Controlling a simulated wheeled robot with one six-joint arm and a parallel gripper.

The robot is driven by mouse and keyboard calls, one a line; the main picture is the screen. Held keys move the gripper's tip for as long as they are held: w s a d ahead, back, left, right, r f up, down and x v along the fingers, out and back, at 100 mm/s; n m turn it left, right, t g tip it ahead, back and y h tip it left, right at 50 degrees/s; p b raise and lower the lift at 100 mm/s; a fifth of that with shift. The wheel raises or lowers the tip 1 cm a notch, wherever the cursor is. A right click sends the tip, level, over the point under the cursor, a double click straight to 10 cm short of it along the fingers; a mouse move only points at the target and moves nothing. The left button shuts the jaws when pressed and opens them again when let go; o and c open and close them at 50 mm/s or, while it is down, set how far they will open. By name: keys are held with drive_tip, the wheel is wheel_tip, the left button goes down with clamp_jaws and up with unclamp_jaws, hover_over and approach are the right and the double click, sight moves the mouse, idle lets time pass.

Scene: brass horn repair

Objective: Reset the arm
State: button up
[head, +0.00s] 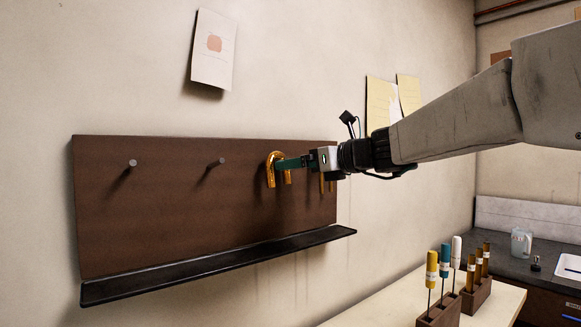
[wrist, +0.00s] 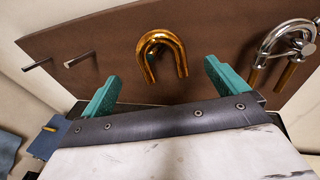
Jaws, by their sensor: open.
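My gripper (head: 282,163) is open in front of the brown peg board (head: 100,215). A brass U-shaped tube (head: 270,172) hangs on the board, bend up. In the wrist view the tube (wrist: 146,46) shows beyond and between my two teal fingers (wrist: 161,72), with a gap on either side. In the head view a finger overlaps the tube's right part. My arm reaches in from the right.
Two bare pegs (head: 131,162) (head: 220,161) stick out at the left. A silver-and-brass U-shaped piece (wrist: 285,45) hangs right of my gripper. A black ledge (head: 215,262) runs below the board. Colour-handled tools (head: 431,270) stand in wooden blocks on the bench at lower right.

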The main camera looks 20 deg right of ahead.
drive_tip(key=v, duration=0.2)
drive_tip(key=shift+s+d, duration=0.15)
drive_tip(key=shift+s, duration=0.1)
drive_tip(key=s+a+f+n+g+h, duration=0.15)
drive_tip(key=s+f+n+g, duration=0.25)
drive_tip(key=s+f+n, duration=0.4)
drive_tip(key=s+a+f+n+g+h, duration=0.1)
drive_tip(key=s+a+f+n+g, duration=0.1)
drive_tip(key=s+f+n+g, duration=0.45)
drive_tip(key=s+d+f+n+g+h, duration=0.2)
drive_tip(key=s+f+n+h, duration=0.4)
drive_tip(key=s+f+n, duration=0.9)
drive_tip(key=s, duration=0.3)
drive_tip(key=shift+s+d, duration=0.25)
drive_tip(key=shift+s, duration=0.15)
